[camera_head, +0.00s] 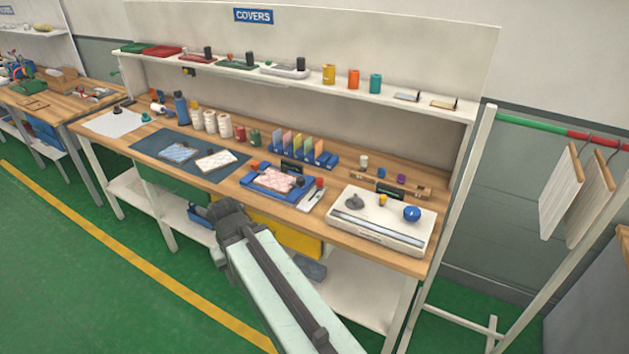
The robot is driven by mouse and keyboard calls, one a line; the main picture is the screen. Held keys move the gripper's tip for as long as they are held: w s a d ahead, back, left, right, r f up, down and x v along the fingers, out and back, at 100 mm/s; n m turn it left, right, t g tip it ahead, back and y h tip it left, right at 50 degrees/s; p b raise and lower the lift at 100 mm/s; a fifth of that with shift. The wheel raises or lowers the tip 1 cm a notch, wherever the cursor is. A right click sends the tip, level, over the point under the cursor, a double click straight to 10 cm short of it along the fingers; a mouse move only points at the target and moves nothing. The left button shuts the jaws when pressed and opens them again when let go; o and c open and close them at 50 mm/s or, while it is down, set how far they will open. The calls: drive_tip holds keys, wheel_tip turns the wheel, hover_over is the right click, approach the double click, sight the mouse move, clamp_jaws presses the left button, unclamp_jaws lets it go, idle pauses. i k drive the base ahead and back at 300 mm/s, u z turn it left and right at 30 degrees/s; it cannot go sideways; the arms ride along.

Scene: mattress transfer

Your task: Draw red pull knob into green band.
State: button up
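A small red knob (319,182) sits at the far end of a narrow white slide gauge (312,199) on the workbench, right of a blue fixture. It may be the red pull knob. Any green band on the gauge is too small to make out. A green section (530,122) shows on the rail at the right, beside a red section. My gripper (226,214) is dark grey and hangs in front of the bench's front edge, left of and nearer than the red knob. Its fingertips are not clear, so I cannot tell its opening.
The blue fixture (267,191) holds a pink patterned pad. A white device (379,221) with a blue ball knob stands to its right. A dark mat (160,163) with two pads lies left. A yellow drawer (290,238) sits below the bench top. Green floor is open at left.

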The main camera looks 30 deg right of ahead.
sight(320, 180)
drive_tip(key=u, duration=0.2)
drive_tip(key=i, duration=1.2)
drive_tip(key=u, duration=0.1)
